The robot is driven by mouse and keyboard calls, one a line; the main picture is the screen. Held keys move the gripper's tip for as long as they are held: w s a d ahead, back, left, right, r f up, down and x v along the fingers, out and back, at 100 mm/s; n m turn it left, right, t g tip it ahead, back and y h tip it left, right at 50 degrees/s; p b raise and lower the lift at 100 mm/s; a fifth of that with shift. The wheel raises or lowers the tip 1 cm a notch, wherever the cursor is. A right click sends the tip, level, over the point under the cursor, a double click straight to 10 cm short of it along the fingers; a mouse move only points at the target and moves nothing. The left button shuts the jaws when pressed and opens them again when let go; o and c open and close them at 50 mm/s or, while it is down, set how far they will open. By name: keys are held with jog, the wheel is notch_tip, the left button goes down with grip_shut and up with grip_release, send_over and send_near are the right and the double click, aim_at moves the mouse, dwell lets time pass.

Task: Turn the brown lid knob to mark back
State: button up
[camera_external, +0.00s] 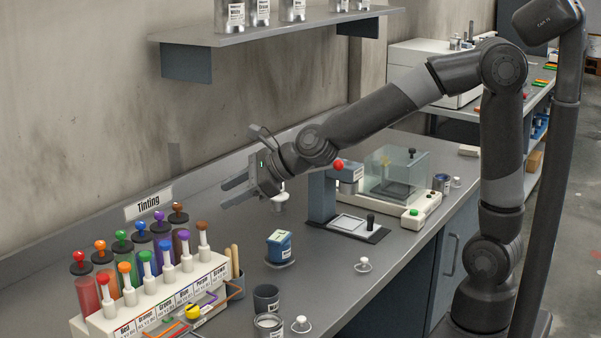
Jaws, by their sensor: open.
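The brown lid knob (178,207) sits on a dark round lid at the far right end of the back row of the tinting rack. A second brown knob (202,226) tops a white plunger in the front row, just right of it. The lid's marks are too small to read. My gripper (226,195) is open and empty. Its two fingers point left, to the right of the lid knob and a little higher in the picture, apart from it.
The white rack (140,313) holds several coloured tubes and plungers. A blue tin (279,246) and a grey cup (266,298) stand right of it. A wall shelf (270,31) with cans hangs above.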

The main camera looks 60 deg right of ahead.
jog(key=s+d+r+n+g+y, duration=0.1)
jog(key=s+d+r+n+g, duration=0.1)
jog(key=s+d+n+g, duration=0.5)
jog(key=shift+s+d+r+n, duration=0.15)
jog(key=shift+s+d+n, duration=1.65)
jog(key=shift+d+n, duration=2.4)
jog(key=shift+a+n, duration=0.4)
jog(key=shift+a, duration=0.15)
jog(key=w+a+f+m+t+h, duration=0.1)
jog(key=w+a+f+m+t, duration=0.1)
jog(key=w+a+m+t, duration=0.3)
jog(key=shift+w+a+f+m, duration=0.3)
jog(key=shift+w+a+m, duration=1.75)
jog(key=shift+a+m, duration=1)
jog(key=shift+d+m, duration=0.25)
jog(key=shift+d, duration=0.05)
